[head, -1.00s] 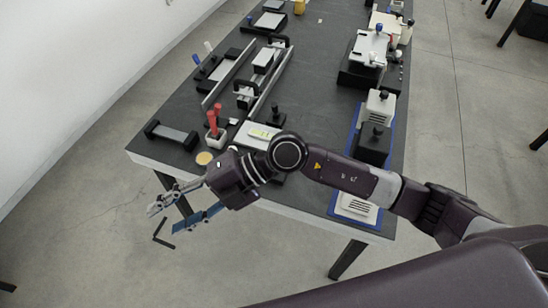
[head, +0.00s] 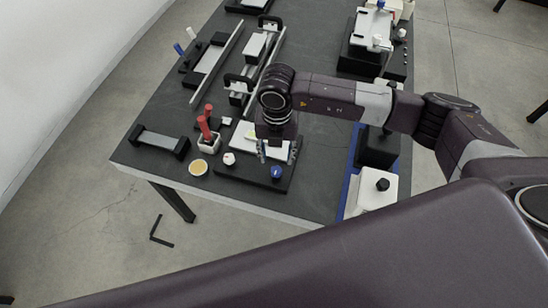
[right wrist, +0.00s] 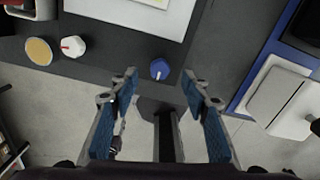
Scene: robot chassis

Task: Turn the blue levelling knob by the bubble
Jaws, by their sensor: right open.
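The blue knob (head: 277,172) stands at the front right of a dark base plate (head: 235,172) near the table's front edge. A white knob (head: 229,158) stands to its left. A white plate (head: 247,143) with a yellow-green patch lies behind, partly hidden by my arm; I cannot make out a bubble. My right gripper (head: 278,154) is open and empty, pointing down above the base plate. In the right wrist view the blue knob (right wrist: 159,69) shows between the two fingertips (right wrist: 160,80), apart from both. My left gripper is out of view.
A yellow disc (head: 198,167) and a white holder (head: 209,145) with red handles stand to the left. A blue mat (head: 350,190) with white and black devices lies to the right. Long rails lie behind. The table's front edge (head: 300,222) is close.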

